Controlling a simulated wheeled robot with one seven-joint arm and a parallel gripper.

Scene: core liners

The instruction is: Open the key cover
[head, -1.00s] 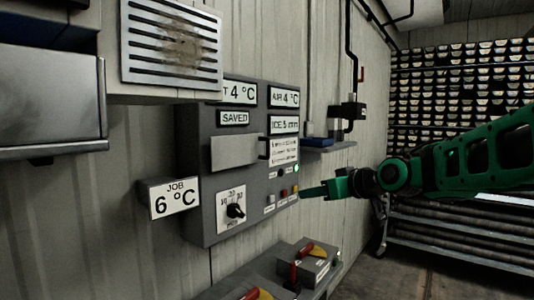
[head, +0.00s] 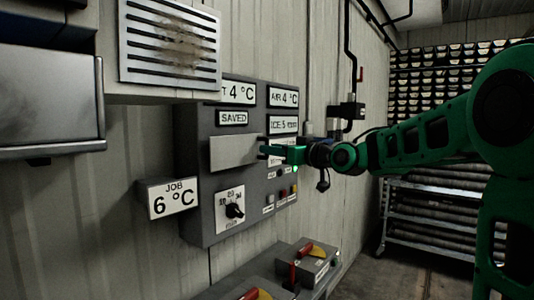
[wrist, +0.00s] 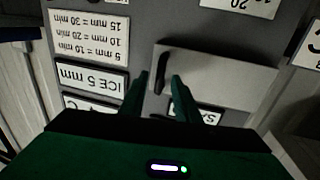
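The key cover is a flat grey plate (head: 232,151) on the dark grey control panel (head: 205,205), and it looks shut against the panel. In the wrist view the cover (wrist: 225,85) has a black handle (wrist: 161,74) near its left edge. My gripper (head: 264,151) is at the cover's right edge in the head view. In the wrist view my gripper (wrist: 160,76) has its two fingers apart, and the handle appears between their tips. I cannot tell whether the fingers touch it. In the head view my gripper hides the handle.
The panel also carries a rotary knob (head: 234,211), a SAVED label (head: 233,118), temperature signs and small buttons below my gripper. A JOB sign box (head: 170,198) juts out at left. A box with a red-and-yellow handle (head: 309,258) stands below. A vent (head: 170,45) is above.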

